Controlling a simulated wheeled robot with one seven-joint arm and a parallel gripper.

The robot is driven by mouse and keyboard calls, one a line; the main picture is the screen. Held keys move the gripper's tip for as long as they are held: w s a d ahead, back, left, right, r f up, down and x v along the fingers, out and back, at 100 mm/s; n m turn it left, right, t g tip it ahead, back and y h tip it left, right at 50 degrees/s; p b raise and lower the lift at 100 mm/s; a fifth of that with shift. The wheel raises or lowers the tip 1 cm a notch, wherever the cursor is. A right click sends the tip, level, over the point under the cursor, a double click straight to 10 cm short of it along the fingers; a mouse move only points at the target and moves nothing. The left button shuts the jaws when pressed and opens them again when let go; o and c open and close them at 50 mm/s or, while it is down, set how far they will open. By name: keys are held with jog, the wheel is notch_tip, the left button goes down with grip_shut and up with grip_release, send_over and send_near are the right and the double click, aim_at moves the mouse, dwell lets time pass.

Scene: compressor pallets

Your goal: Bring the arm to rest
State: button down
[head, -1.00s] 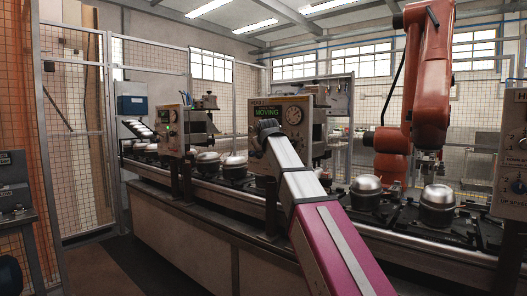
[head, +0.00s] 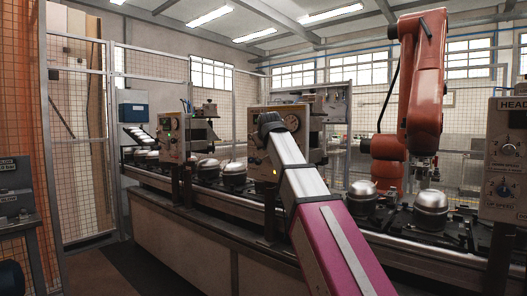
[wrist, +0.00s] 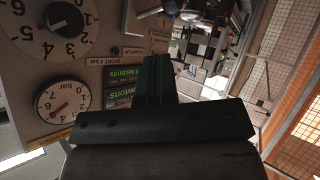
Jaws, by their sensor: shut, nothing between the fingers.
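My arm (head: 335,240) reaches up from the bottom of the head view, with a magenta lower link, a silver link and a dark joint at its upper end. That dark end overlaps the middle control panel in the picture. My gripper (wrist: 158,62) shows in the wrist view as dark fingers close together, with nothing held. Its fingers are not discernible in the head view. The wrist view appears upside down, with a panel (wrist: 105,28) carrying a dial, a pressure gauge (wrist: 62,105) and a green display (wrist: 122,86) beside and behind the fingers.
A conveyor (head: 215,188) carries several silver-topped compressors, including one (head: 432,210) at right. An orange robot arm (head: 420,90) stands behind it. Another control panel (head: 508,160) is at the right edge. Mesh fencing (head: 80,140) stands at left, with open floor (head: 155,270) in front.

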jog(key=shift+s, duration=0.1)
jog(key=s+d+f+m+g, duration=0.1)
jog(key=d+f+g, duration=0.15)
jog(key=f, duration=0.95)
jog(key=s+d+f+m+g+h, duration=0.15)
jog(key=d+f, duration=0.25)
jog(key=f, duration=0.8)
jog(key=s+d+f+g, duration=0.15)
jog(key=d+f, duration=0.25)
jog(key=f, duration=0.9)
jog(key=s+d+f+m+g, duration=0.2)
jog(key=s+d+f, duration=0.3)
jog(key=s+f, duration=0.5)
jog(key=s+d+f+m+g, duration=0.1)
jog(key=s+d+f+g, duration=0.3)
jog(key=s+f, duration=0.7)
notch_tip(320, 180, down, 8)
jog(key=shift+s+d+r+m, duration=0.15)
jog(key=shift+s+d+m, duration=0.15)
jog(key=shift+d+m, duration=0.1)
jog(key=shift+g, duration=0.25)
